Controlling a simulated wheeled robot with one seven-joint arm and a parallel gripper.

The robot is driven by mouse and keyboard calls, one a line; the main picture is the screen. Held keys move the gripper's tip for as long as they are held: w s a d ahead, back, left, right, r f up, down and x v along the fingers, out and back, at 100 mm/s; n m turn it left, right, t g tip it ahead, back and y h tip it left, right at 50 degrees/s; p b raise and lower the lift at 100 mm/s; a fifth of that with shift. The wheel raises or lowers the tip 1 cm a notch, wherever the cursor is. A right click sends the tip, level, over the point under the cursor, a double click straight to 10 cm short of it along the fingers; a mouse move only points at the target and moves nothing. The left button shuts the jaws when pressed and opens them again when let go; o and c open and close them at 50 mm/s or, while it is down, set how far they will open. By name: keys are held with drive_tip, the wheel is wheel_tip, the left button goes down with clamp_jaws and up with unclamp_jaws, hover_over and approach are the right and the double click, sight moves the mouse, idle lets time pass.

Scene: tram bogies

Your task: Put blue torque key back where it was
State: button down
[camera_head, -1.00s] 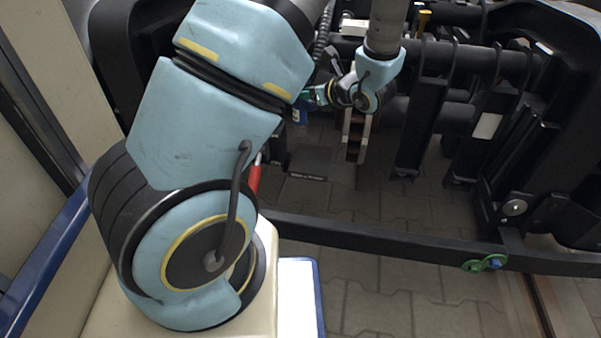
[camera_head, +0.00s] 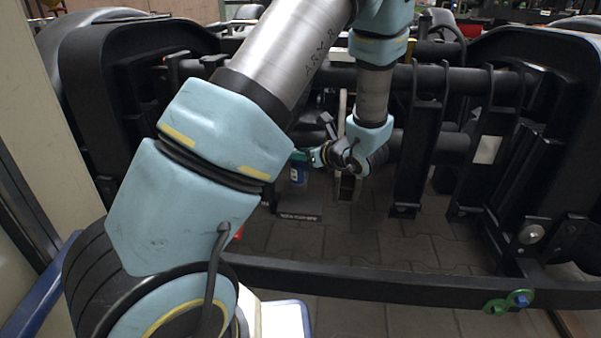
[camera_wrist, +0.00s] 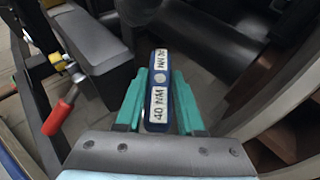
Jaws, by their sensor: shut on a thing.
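The blue torque key (camera_wrist: 158,85) has white labels, one of them reading "40 NM". It lies between the teal fingers of my gripper (camera_wrist: 160,92) in the wrist view, and the gripper is shut on it. In the head view my gripper (camera_head: 304,156) is near the middle, inside the black bogie frame, and the blue key (camera_head: 298,175) hangs just below it, above the paved floor. The key's lower end is hard to make out in the head view.
The black bogie frame (camera_head: 400,283) surrounds my arm, with crossbars and upright brackets (camera_head: 418,150) to the right. A green ring with a blue part (camera_head: 508,302) sits on the front bar. A red-handled tool (camera_wrist: 58,115) is at left in the wrist view. Paved floor (camera_head: 370,235) lies below.

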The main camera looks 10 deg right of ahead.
sight(301, 167)
drive_tip(key=shift+f+b, duration=0.7)
drive_tip(key=shift+f, duration=1.1)
drive_tip(key=shift+f, duration=0.15)
drive_tip(key=c, duration=0.5)
unclamp_jaws()
